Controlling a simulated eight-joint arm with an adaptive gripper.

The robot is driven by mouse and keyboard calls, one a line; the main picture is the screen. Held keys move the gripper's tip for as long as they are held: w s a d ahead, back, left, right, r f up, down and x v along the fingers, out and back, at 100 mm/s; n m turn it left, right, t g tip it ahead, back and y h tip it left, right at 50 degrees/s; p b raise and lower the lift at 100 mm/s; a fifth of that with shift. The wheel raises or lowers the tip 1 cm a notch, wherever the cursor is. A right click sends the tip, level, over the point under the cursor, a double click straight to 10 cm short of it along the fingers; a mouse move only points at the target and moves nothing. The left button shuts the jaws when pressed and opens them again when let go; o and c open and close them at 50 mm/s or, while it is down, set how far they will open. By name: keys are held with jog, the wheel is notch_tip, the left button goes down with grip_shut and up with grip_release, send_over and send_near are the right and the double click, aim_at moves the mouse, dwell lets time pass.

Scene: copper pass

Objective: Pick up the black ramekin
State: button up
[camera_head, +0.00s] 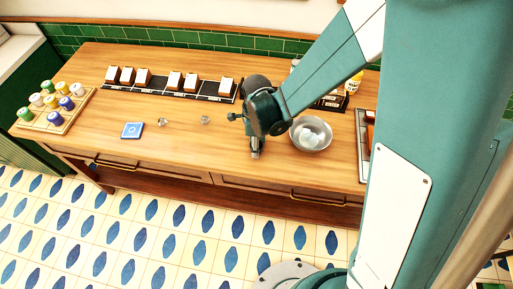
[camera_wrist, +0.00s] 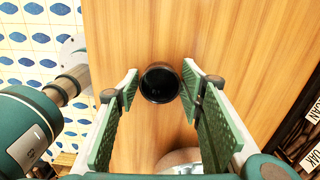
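The black ramekin (camera_wrist: 160,84) is round and dark inside, and in the wrist view it stands on the wooden counter between my fingertips. My gripper (camera_wrist: 160,79) points down over it with its two green-padded fingers apart, one on each side of the ramekin. The fingertips are close to its rim, and I cannot tell whether either touches. In the head view my gripper (camera_head: 255,153) is low over the counter near its front edge. I cannot make out the ramekin there; my gripper seems to hide it.
A metal bowl (camera_head: 311,134) with pale contents stands just right of my gripper. Two small clear items (camera_head: 205,120) and a blue square (camera_head: 132,130) lie to the left. A rack of labelled boxes (camera_head: 175,82) lines the back. A tray of coloured cans (camera_head: 52,121) is far left.

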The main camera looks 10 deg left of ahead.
jog(key=c, duration=0.5)
jog(key=shift+r, duration=0.2)
jog(key=shift+c, duration=0.2)
notch_tip(320, 180, up, 10)
jog(key=shift+f+p, duration=0.15)
jog(key=shift+p, duration=0.15)
dwell(0.7)
